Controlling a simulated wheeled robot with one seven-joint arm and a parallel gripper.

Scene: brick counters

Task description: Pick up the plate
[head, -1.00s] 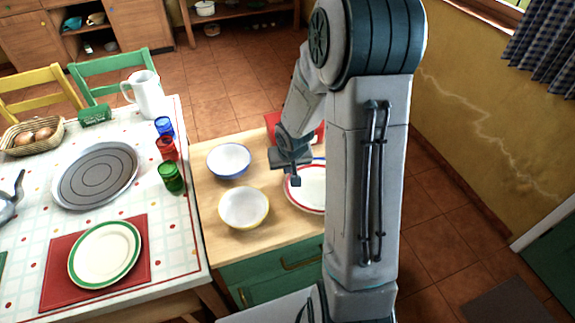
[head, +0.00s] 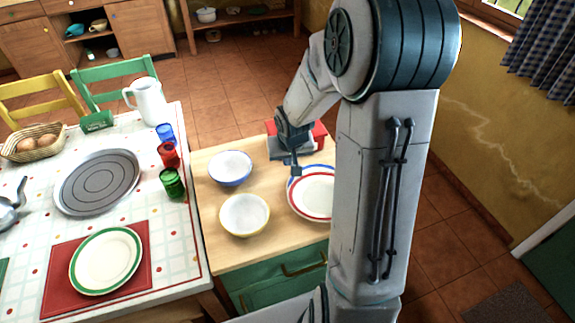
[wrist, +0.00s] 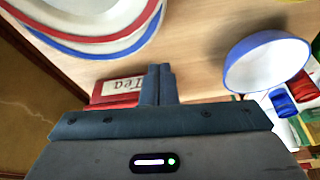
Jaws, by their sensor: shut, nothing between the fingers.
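A white plate with a red rim (head: 312,192) lies on the wooden counter top. It rests over a blue-rimmed plate (head: 305,170) whose far edge shows. In the wrist view, the red-rimmed plate (wrist: 85,22) and the blue-rimmed plate (wrist: 105,50) show at the upper left. A green-rimmed plate (head: 106,260) lies on a red mat on the table. My gripper (head: 296,172) is above the counter by the far left edge of the stacked plates. Its fingers (wrist: 158,72) are shut together and empty. My arm hides part of the counter's right side.
A blue-rimmed bowl (head: 230,168) and a yellow-rimmed bowl (head: 245,215) stand left of the plates. Coloured glasses (head: 172,183) stand on the table's right edge. Bare counter shows in front of the bowls.

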